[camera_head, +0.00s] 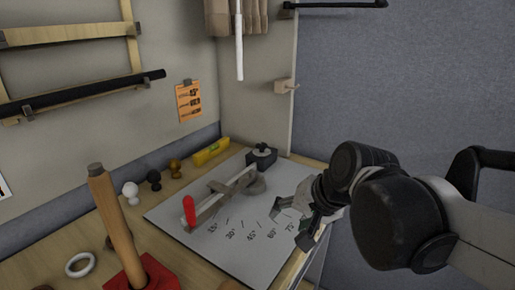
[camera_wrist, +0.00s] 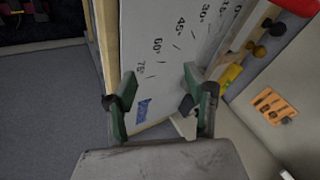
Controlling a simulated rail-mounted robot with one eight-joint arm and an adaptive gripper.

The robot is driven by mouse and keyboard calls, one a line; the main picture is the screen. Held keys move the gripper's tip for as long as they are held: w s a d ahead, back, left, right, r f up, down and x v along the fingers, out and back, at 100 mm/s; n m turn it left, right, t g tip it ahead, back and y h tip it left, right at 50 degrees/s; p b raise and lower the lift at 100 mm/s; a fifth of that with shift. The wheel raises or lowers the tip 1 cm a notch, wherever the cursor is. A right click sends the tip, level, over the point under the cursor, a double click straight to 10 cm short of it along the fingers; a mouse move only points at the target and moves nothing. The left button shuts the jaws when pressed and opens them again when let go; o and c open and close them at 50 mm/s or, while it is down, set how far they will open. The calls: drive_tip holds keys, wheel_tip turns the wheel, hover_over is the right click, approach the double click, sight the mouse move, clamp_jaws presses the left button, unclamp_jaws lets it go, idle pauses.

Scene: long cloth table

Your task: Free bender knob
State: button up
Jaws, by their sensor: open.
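The bender stands on a white board (camera_head: 205,240) printed with angle marks. It has a grey metal arm (camera_head: 215,203) with a red grip (camera_head: 189,211) and a rounded grey part near its far end. A dark block with a small black knob on top (camera_head: 262,152) sits at the board's back edge. My gripper (camera_head: 295,218) is above the board's right side, to the right of the bender and apart from it. In the wrist view my gripper (camera_wrist: 161,103) is open, with nothing clearly between its fingers. A dark piece beside the right finger is partly hidden.
White (camera_head: 131,190), black (camera_head: 154,178) and brown (camera_head: 175,167) knobs stand along the wall, with a yellow level (camera_head: 211,152) beyond. The table's right edge is close to my gripper.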

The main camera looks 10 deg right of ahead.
drive_tip(key=w+r+m+y, duration=0.1)
drive_tip(key=w+m+y, duration=0.2)
drive_tip(key=w+m, duration=0.55)
drive_tip(key=m+t+y+b, duration=0.1)
drive_tip(key=m+t+y, duration=0.2)
drive_tip(key=m+y, duration=0.35)
approach(262, 147)
drive_tip(key=shift+h, duration=0.25)
drive_tip(key=s+a, duration=0.2)
drive_tip(key=s, duration=0.1)
drive_tip(key=s+a, duration=0.1)
drive_tip(key=shift+s+a+f, duration=0.25)
drive_tip(key=shift+s+f, duration=0.15)
drive_tip(key=w+d+f+m+y, duration=0.1)
drive_tip(key=d, duration=0.1)
drive_tip(key=w+d+m+t, duration=0.1)
drive_tip(key=w+d+m, duration=0.1)
drive_tip(key=w+d+f+m+y, duration=0.1)
drive_tip(key=d+m, duration=0.1)
drive_tip(key=d, duration=0.1)
drive_tip(key=shift+w+f+t+y, duration=0.2)
drive_tip(key=shift+f+t+y, duration=0.1)
drive_tip(key=b+x, duration=0.2)
drive_tip(key=x, duration=1.1)
drive_tip(key=shift+w+a, duration=0.2)
drive_tip(key=shift+a, duration=0.15)
clamp_jaws()
